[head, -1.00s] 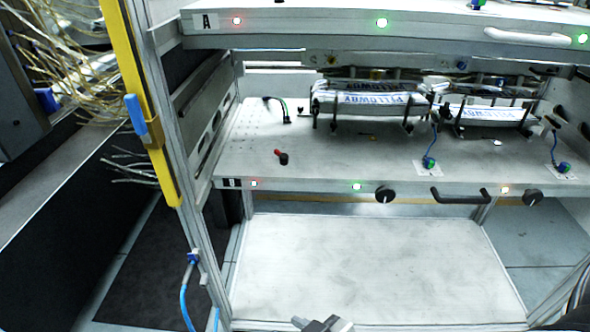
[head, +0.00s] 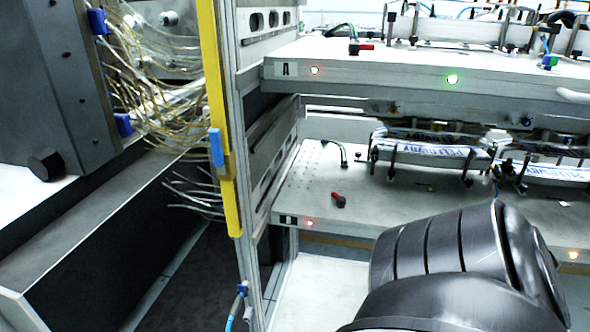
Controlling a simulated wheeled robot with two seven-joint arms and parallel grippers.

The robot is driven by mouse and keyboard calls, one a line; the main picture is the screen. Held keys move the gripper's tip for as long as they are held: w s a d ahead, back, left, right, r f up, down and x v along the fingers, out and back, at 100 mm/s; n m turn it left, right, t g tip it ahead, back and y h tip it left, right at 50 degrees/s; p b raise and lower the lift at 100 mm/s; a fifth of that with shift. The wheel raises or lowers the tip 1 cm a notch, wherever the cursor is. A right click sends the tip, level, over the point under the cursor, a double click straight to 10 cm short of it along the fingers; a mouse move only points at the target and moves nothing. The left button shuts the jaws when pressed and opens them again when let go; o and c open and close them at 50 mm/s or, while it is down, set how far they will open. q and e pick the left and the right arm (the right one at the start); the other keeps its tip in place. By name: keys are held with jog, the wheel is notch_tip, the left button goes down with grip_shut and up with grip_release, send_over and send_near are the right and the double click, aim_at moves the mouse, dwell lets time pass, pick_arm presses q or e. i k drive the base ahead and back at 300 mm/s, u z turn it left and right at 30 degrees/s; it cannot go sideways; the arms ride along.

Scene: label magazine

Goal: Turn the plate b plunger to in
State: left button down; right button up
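Plate B (head: 312,183) is the lower pale shelf, with a label (head: 289,220) on its front edge that is hard to read here. Its plunger (head: 339,201), a small black knob with a red handle, stands near the plate's left front. The red end points up and left in the picture. Neither gripper shows in the head view. A large black ribbed link of my arm covers the lower right and hides much of plate B's front edge, but not the plunger.
Plate A (head: 385,80) is above plate B and carries a similar red-handled plunger (head: 359,47). Printed label strips (head: 435,154) in clamps sit between the plates. A yellow upright (head: 215,100) and loose pale wires (head: 150,100) are at the left.

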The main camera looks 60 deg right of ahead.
aim_at(340, 201)
jog(key=z, duration=0.05)
jog(key=i, duration=0.95)
jog(key=z, duration=2.45)
